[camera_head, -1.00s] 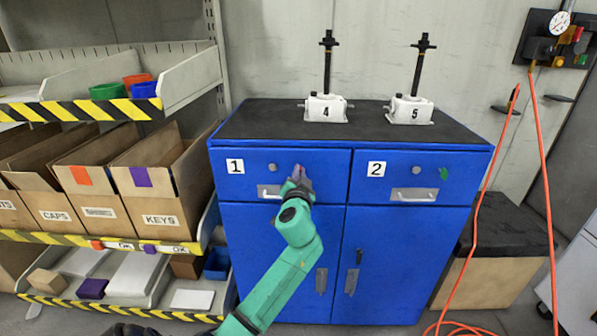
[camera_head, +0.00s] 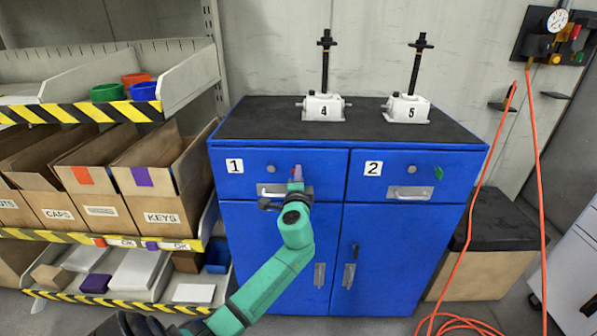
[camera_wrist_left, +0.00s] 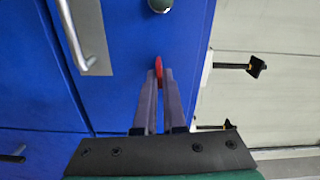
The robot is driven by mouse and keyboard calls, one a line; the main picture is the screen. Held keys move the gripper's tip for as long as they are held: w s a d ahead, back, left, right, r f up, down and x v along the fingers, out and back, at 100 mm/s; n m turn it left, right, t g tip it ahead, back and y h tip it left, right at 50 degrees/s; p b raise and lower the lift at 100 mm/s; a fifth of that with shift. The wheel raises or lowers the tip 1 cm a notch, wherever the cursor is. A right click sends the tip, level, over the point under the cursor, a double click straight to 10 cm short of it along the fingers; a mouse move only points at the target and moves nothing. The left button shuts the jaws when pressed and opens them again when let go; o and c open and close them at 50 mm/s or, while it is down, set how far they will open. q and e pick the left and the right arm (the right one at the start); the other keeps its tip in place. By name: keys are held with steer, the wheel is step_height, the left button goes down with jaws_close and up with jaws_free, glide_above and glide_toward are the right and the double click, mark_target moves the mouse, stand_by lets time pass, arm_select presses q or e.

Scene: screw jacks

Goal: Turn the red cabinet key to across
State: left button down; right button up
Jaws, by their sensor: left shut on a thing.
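The red cabinet key (camera_wrist_left: 158,69) is between the fingertips of my left gripper (camera_wrist_left: 157,84) in the left wrist view, where its red edge shows past them. In the head view my left gripper (camera_head: 296,178) is at the front of drawer 1, right of the round knob (camera_head: 271,169) and above the right end of the handle (camera_head: 272,191). It is shut on the key, whose small red tip shows there. The fingers hide most of the key, so its exact angle is hard to tell. My right gripper is not in view.
The blue cabinet (camera_head: 240,250) has a second drawer with a green key (camera_head: 438,173). Screw jacks 4 (camera_head: 323,107) and 5 (camera_head: 407,108) stand on its black top. A shelf with cardboard boxes (camera_head: 155,210) is at left; an orange hose (camera_head: 543,200) hangs at right.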

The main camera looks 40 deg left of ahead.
arm_select(q)
steer(key=shift+m, duration=0.5)
steer(key=shift+f, duration=0.1)
steer(key=c, duration=1)
jaws_free()
steer(key=b+v, duration=0.1)
steer(key=v, duration=1.3)
steer(key=shift+s+d, duration=0.2)
